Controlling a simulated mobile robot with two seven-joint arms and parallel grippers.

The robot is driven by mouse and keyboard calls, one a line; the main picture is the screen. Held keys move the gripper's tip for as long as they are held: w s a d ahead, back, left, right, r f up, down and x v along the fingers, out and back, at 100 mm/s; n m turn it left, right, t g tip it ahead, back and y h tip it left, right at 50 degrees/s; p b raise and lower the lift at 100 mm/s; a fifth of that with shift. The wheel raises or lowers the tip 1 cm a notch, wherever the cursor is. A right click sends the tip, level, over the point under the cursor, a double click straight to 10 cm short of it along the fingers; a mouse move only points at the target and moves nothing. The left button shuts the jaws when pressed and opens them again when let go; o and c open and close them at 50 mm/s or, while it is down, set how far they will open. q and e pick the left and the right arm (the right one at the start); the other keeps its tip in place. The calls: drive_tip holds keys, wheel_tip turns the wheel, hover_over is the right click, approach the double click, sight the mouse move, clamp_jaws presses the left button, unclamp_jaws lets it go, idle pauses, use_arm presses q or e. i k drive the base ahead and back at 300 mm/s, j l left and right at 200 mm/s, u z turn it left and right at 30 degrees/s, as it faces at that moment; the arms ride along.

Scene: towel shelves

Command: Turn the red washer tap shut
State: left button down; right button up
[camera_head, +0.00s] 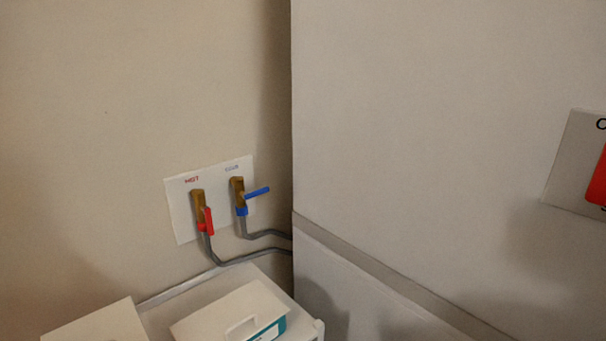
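The red tap lever (210,221) sits on a brass valve (198,206) on the white wall plate (180,224), under the word HOT. The lever stands roughly upright, nearly in line with its valve and hose. Beside it on the right, a blue tap lever (257,193) sticks out sideways from a second brass valve (237,190), under a blurred blue label. Neither of my grippers shows in the head view.
Grey hoses (245,259) run from both valves to the right, behind a large pale panel (430,130). Below stands a white surface (160,318) with a white and teal box (235,312) and another white box (100,325). A red switch (598,182) is at the right edge.

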sight(206, 210)
drive_tip(key=l+u, duration=0.35)
drive_tip(key=k+l+u, duration=0.1)
drive_tip(key=u, duration=0.25)
drive_tip(key=k+j, duration=0.05)
